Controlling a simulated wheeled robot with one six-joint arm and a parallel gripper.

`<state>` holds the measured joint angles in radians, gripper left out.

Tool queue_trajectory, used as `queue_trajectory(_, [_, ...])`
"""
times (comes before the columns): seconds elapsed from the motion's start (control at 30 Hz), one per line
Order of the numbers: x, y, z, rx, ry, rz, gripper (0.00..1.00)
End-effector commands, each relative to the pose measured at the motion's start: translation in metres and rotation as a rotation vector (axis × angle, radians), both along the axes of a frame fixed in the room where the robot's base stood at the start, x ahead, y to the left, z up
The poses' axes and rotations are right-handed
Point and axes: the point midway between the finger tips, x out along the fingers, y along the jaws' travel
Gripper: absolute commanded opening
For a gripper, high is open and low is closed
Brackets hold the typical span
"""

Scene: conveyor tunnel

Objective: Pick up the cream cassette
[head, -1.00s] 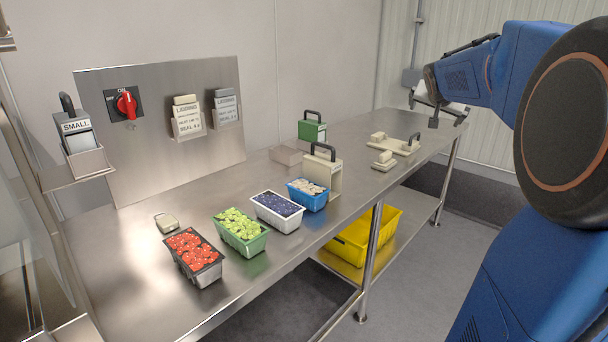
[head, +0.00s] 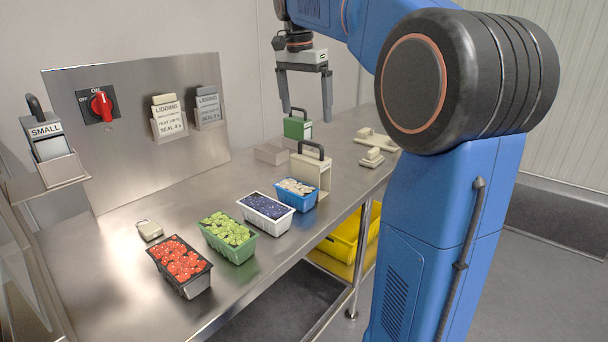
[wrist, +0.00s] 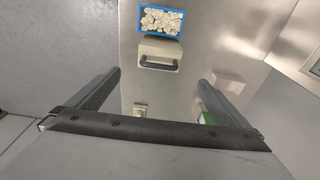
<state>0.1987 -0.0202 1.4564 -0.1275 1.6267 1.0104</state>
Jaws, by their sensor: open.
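The cream cassette (head: 313,174) stands upright on the steel table, with a black handle on top, just behind the blue tub. In the wrist view the cream cassette (wrist: 160,54) shows from above, its dark handle across it, ahead of the jaws. My gripper (head: 306,113) is open and empty, its fingers pointing down above the table, higher than the cassette. In the wrist view my gripper (wrist: 155,90) has its fingers wide apart, with bare table between them. Nothing touches the cassette's handle.
The blue tub (head: 295,203) of pale pieces stands close in front of the cassette. A green cassette (head: 297,127) and a grey block (head: 271,153) are behind it. Cream fixtures (head: 371,157) lie to the right. Other filled tubs line the table's front.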

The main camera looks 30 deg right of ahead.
Motion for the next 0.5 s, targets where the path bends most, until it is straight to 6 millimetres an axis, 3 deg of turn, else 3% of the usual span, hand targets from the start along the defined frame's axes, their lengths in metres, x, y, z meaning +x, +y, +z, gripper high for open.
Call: queue_trajectory(0.5, [0.004, -0.013, -0.088, 0.000, 0.003, 0.000, 1.00])
